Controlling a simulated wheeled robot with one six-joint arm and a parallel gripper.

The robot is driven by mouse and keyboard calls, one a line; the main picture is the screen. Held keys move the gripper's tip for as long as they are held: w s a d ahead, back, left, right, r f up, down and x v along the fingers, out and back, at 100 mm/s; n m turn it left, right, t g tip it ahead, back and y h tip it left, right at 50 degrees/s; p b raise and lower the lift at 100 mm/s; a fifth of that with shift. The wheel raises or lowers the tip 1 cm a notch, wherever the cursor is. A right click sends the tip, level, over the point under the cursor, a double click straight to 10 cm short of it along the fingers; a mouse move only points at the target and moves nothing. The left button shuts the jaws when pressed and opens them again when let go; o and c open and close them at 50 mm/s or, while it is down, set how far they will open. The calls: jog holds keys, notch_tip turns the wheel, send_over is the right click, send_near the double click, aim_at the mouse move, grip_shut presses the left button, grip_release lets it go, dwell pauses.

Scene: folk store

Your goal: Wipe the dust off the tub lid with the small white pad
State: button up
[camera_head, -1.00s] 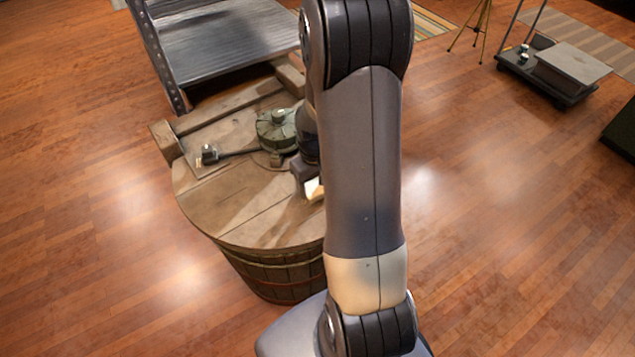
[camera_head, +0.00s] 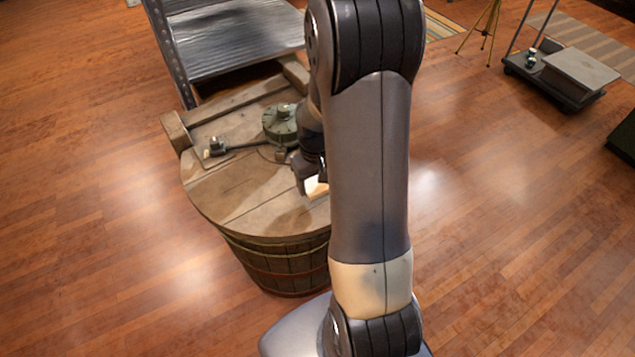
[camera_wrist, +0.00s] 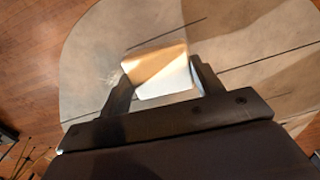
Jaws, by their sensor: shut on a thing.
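The small white pad (camera_wrist: 168,76) is between the two fingers of my gripper (camera_wrist: 163,82), which is shut on it, in the wrist view. In the head view the pad (camera_head: 318,187) shows as a bright patch under my gripper (camera_head: 312,186), partly hidden by my arm. The round wooden tub lid (camera_head: 225,195) lies on top of the wooden tub (camera_head: 275,268). The pad is over the lid's right front part; I cannot tell whether it touches. In the wrist view a pale speckled smudge, perhaps dust, shows on the lid (camera_wrist: 85,50) left of the pad.
A metal shelf (camera_head: 230,40) is behind the tub. A low trolley with a grey box (camera_head: 575,72) stands far right.

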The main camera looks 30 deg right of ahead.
aim_at(316, 184)
jog(key=shift+r+p, duration=1.9)
jog(key=shift+r, duration=0.85)
